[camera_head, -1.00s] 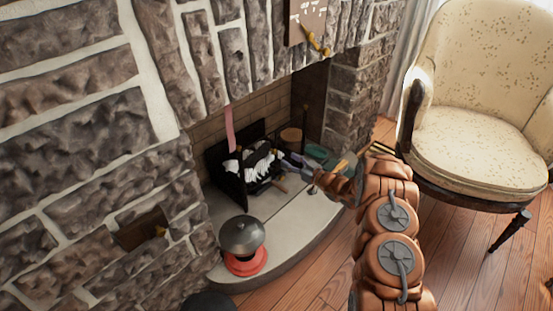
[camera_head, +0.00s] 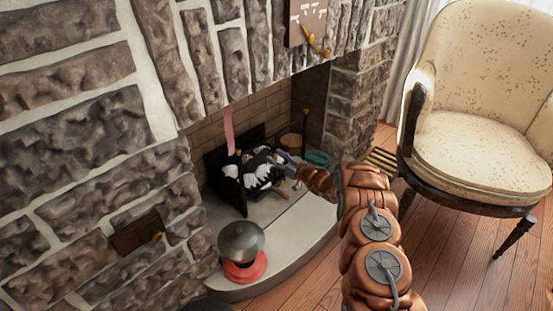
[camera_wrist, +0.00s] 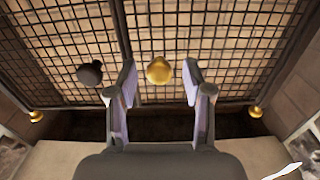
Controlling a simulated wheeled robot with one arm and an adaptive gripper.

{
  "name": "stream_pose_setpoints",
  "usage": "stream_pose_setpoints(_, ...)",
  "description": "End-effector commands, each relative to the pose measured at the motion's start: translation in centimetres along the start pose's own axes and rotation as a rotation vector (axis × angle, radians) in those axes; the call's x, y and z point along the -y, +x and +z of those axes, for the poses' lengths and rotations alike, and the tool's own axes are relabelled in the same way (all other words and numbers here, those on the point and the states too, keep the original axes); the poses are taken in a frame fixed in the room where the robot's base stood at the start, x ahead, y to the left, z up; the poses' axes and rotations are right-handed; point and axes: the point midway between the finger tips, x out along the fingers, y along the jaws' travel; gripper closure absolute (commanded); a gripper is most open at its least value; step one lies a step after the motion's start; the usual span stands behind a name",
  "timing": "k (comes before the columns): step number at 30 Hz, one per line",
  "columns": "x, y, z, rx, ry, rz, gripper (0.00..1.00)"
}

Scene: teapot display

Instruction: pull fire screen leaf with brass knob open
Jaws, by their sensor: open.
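In the wrist view, the fire screen is black wire mesh in two leaves. The right leaf (camera_wrist: 220,45) carries a round brass knob (camera_wrist: 159,71) near its inner edge. The left leaf (camera_wrist: 65,40) carries a dark knob (camera_wrist: 90,73). My gripper (camera_wrist: 160,80) is open, with one fingertip on each side of the brass knob in the picture. I cannot tell how deep the knob sits between the fingers. In the head view my gripper (camera_head: 286,159) is at the fireplace opening, small and partly hidden by my arm; the knob cannot be made out there.
Small brass balls (camera_wrist: 255,111) show at the screen's lower corners. A pale stone hearth (camera_head: 270,235) lies in front of the fireplace. A grey domed pot on a red base (camera_head: 241,250) stands on it, left of my arm. A cream armchair (camera_head: 480,150) is at the right.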

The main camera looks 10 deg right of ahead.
Motion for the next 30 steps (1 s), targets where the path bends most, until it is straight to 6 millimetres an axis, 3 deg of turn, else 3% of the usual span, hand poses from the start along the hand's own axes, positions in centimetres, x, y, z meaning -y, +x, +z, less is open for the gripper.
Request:
stream_pose_setpoints(2, -0.02, -0.02, -0.01, 0.000, 0.000, 0.000, 0.51)
stream_pose_setpoints(16, -0.04, -0.03, -0.01, 0.000, -0.001, 0.000, 0.99)
stream_pose_setpoints(30, -0.02, -0.06, -0.02, 0.000, 0.000, 0.001, 1.00)
